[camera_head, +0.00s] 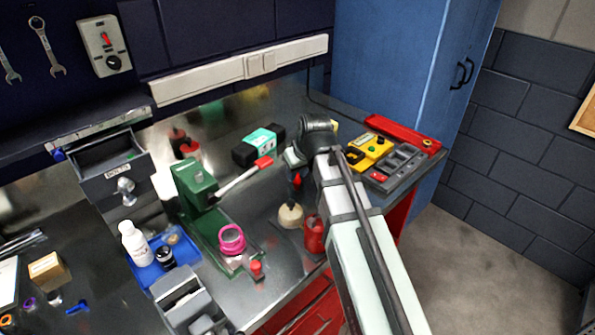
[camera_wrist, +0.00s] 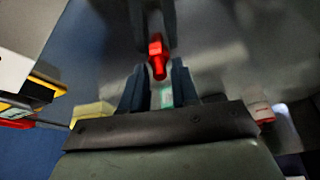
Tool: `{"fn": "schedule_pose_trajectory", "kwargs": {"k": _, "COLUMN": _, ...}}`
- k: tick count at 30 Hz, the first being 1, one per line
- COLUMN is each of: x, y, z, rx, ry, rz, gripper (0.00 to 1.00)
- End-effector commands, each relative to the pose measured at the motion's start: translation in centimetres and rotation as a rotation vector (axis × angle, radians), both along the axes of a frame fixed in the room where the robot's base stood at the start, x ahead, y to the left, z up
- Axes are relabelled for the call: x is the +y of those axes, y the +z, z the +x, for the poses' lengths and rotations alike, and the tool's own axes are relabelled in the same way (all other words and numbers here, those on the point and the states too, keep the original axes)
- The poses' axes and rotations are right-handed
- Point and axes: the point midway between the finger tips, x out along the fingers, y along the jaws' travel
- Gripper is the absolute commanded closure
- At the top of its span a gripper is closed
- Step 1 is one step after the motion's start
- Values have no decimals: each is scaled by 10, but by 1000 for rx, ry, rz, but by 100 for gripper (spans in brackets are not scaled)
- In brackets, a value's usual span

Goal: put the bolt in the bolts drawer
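My gripper (camera_head: 296,172) is above the bench, right of the green vise-like tool, fingers pointing down. A small red bolt-like piece (camera_wrist: 157,56) sits between the fingers in the wrist view; they appear closed on it. Its red end (camera_head: 297,180) also shows at the fingertips in the head view. The bolts drawer (camera_head: 116,174) is a grey drawer labelled "BOLTS", at the left of the bench; it is pulled open. The drawer is well to the left of my gripper.
The green tool (camera_head: 195,190) with a raised handle stands between my gripper and the drawer. A blue tray (camera_head: 150,272) with a white bottle is below the drawer. A red can (camera_head: 314,235) and a round beige-based container (camera_head: 290,215) stand under my arm.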

Motion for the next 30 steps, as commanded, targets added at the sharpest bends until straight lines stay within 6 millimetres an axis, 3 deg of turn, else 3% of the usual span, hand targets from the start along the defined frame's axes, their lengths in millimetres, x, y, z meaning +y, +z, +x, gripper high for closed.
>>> {"fn": "schedule_pose_trajectory", "kwargs": {"k": 3, "x": 0, "y": 0, "z": 0, "rx": 0, "ry": 0, "rz": 0, "gripper": 60}}
{"fn": "schedule_pose_trajectory", "kwargs": {"k": 14, "x": 0, "y": 5, "z": -1, "rx": 0, "ry": 0, "rz": 0, "gripper": 60}}
{"fn": "schedule_pose_trajectory", "kwargs": {"k": 30, "x": -15, "y": 70, "z": -24, "rx": -2, "ry": 0, "rz": 0, "gripper": 60}}
